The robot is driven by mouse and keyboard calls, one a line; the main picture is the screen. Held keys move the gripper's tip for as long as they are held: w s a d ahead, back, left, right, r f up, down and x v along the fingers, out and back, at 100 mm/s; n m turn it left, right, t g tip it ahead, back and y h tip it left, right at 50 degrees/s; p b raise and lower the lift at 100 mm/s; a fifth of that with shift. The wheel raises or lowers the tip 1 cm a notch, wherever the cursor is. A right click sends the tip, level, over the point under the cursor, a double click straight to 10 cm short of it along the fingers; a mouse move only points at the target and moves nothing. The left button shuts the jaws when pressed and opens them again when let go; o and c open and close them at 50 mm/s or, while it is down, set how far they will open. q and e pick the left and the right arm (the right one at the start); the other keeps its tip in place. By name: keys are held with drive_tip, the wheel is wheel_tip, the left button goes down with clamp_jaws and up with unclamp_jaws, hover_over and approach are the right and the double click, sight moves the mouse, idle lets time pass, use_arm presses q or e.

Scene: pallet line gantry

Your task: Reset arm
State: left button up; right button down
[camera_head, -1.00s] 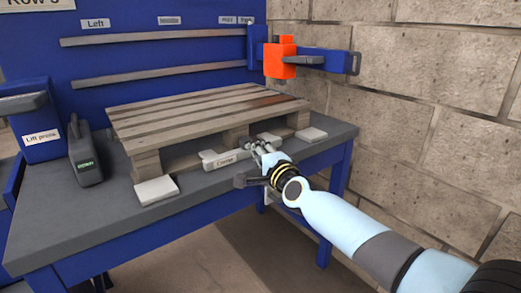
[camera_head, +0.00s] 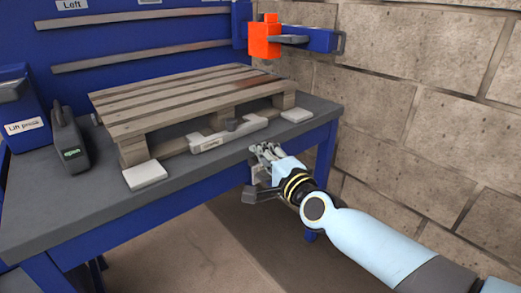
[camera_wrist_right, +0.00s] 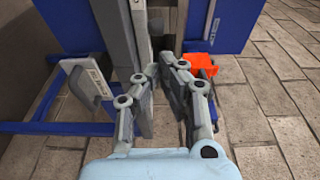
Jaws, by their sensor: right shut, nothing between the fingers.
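My right gripper (camera_head: 264,150) is in front of the workbench's front edge, its arm reaching in from the lower right. Its fingers are shut and hold nothing. In the right wrist view its fingers (camera_wrist_right: 167,70) come together near the top middle. A pale grey labelled bar (camera_head: 225,135) with a dark knob lies along the front of the wooden pallet (camera_head: 180,100); the gripper is apart from it, to its right and nearer. The label is too small to read surely. My left gripper is out of view.
The grey workbench top (camera_head: 60,190) carries the pallet and a dark device with a green display (camera_head: 69,142). A blue lift press (camera_head: 25,105) stands at left. An orange block (camera_head: 265,40) sits on a blue bracket at the back. A block wall (camera_head: 420,80) bounds the right; floor is open in front.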

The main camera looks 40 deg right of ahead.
idle(0.3)
drive_tip(key=s+a+f+n+g, duration=0.1)
drive_tip(key=s+f+n+g, duration=0.15)
drive_tip(key=s+f, duration=0.6)
drive_tip(key=s+f+n+g+y, duration=0.1)
drive_tip(key=s+f+n+g, duration=0.3)
drive_tip(key=f, duration=0.8)
drive_tip(key=s+a+f+n+g, duration=0.1)
drive_tip(key=s+f+g, duration=0.1)
drive_tip(key=s+f, duration=0.65)
drive_tip(key=s+f+n+g, duration=0.2)
drive_tip(key=s+f+n, duration=0.2)
drive_tip(key=s, duration=0.6)
drive_tip(key=s+f+n+g, duration=0.3)
drive_tip(key=s+f, duration=0.3)
drive_tip(key=s, duration=0.4)
drive_tip(key=s+f+n+g, duration=0.3)
drive_tip(key=s+f+n, duration=0.2)
drive_tip(key=s, duration=0.5)
drive_tip(key=shift+a+f, duration=0.25)
drive_tip(key=shift+f, duration=0.05)
